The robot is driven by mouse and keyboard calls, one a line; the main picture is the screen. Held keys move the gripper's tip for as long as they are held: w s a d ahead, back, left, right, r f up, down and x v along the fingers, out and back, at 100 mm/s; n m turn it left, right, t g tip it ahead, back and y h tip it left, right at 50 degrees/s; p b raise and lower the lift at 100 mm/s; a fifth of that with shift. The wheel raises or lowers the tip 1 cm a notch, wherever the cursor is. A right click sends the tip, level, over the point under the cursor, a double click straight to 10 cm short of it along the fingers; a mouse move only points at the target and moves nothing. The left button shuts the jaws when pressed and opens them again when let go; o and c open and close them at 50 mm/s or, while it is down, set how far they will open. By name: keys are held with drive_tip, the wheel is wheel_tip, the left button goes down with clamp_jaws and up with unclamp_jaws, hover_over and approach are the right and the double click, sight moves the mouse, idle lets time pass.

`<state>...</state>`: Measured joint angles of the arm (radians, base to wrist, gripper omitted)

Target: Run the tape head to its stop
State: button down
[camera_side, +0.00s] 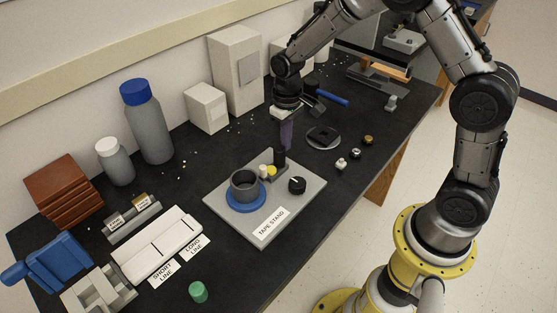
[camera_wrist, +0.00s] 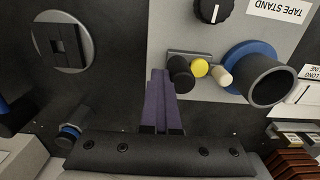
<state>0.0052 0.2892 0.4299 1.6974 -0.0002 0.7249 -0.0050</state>
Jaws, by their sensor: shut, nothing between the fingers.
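The grey tape stand plate (camera_side: 225,200) carries a "TAPE STAND" label (camera_side: 270,224). A dark grey ring (camera_side: 245,184) sits on a blue disc (camera_side: 243,205) there. Beside it, a small block carries a cream peg (camera_wrist: 222,75), a yellow-topped peg (camera_wrist: 199,67) and a black upright knob (camera_wrist: 181,72). I cannot tell which of these is the tape head. A black dial (camera_side: 297,186) with a white mark is on the plate. My gripper (camera_wrist: 158,73) has purple fingers, shut and empty, pointing down right beside the black knob. Whether they touch it is unclear.
A round grey disc with a dark block (camera_side: 323,137) lies behind the stand. Small knobs (camera_side: 355,152) lie near the table edge. White boxes (camera_side: 207,108) and bottles (camera_side: 147,125) stand by the wall. A white tray (camera_side: 157,247) is at the front left.

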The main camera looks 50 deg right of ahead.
drive_tip(key=shift+a, duration=0.85)
drive_tip(key=shift+d, duration=0.8)
wheel_tip(320, 180, up, 7)
idle(0.4)
drive_tip(key=shift+r, duration=0.1)
drive_tip(key=s+r+t, duration=0.2)
drive_tip(key=s+r, duration=0.2)
drive_tip(key=r, duration=0.3)
drive_tip(key=s+r+t, duration=0.2)
drive_tip(key=s+r, duration=0.3)
drive_tip(key=r, duration=0.3)
drive_tip(key=s+f+t, duration=0.1)
drive_tip(key=s+f, duration=0.2)
drive_tip(key=s, duration=1.2)
drive_tip(key=shift+s+t, duration=0.3)
